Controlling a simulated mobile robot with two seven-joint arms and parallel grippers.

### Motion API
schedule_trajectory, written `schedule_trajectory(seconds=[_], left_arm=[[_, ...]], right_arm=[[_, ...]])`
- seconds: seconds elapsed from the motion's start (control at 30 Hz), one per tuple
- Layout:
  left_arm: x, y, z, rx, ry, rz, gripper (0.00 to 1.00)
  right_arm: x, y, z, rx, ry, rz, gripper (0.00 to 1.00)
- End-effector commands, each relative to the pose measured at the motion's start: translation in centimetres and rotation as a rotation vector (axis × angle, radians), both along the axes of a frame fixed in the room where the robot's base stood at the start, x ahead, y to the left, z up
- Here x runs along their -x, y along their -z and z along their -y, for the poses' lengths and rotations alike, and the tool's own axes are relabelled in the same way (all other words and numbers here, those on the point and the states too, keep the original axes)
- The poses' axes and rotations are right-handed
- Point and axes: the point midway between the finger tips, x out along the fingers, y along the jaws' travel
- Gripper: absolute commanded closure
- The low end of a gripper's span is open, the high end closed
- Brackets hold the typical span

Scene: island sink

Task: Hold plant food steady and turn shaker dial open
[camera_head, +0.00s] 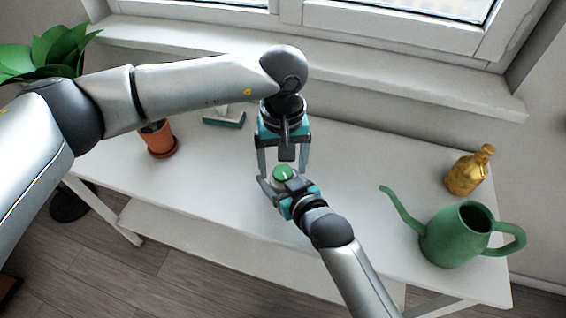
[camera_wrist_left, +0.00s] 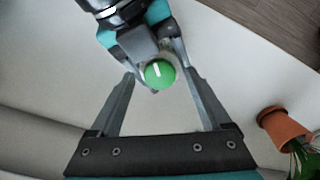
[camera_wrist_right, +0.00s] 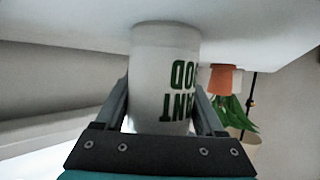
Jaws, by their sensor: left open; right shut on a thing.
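The plant food shaker (camera_wrist_right: 165,80) is a white container with green lettering, seen upside down in the right wrist view. Its round green dial (camera_head: 283,173) has a white mark and faces up; the dial also shows in the left wrist view (camera_wrist_left: 159,74). My right gripper (camera_head: 275,186) is shut on the shaker's body, with a finger on each side. My left gripper (camera_head: 283,174) points down from above. Its fingers are open and spread to either side of the dial (camera_wrist_left: 160,80), with gaps between them and the dial.
A green watering can (camera_head: 455,240) and a gold bottle (camera_head: 467,172) stand at the table's right. A potted plant in a terracotta pot (camera_head: 160,140) stands at the left, near a small teal-and-white object (camera_head: 224,118). The white table (camera_head: 340,165) is clear around the grippers.

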Motion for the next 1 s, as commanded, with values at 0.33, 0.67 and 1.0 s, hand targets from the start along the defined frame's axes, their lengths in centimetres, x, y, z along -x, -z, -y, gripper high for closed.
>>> schedule_trajectory(seconds=[0.33,0.67,1.0], left_arm=[[0.01,-0.02,0.02,0.0,0.0,0.0,0.39],[0.0,-0.05,0.02,0.0,0.0,0.0,0.76],[-0.01,-0.07,0.02,0.0,-0.001,0.0,1.0]], right_arm=[[0.04,0.08,-0.01,0.001,-0.001,-0.002,0.92],[0.04,0.08,0.0,0.001,0.0,-0.002,0.92],[0.03,0.08,0.01,0.001,0.0,-0.002,0.92]])
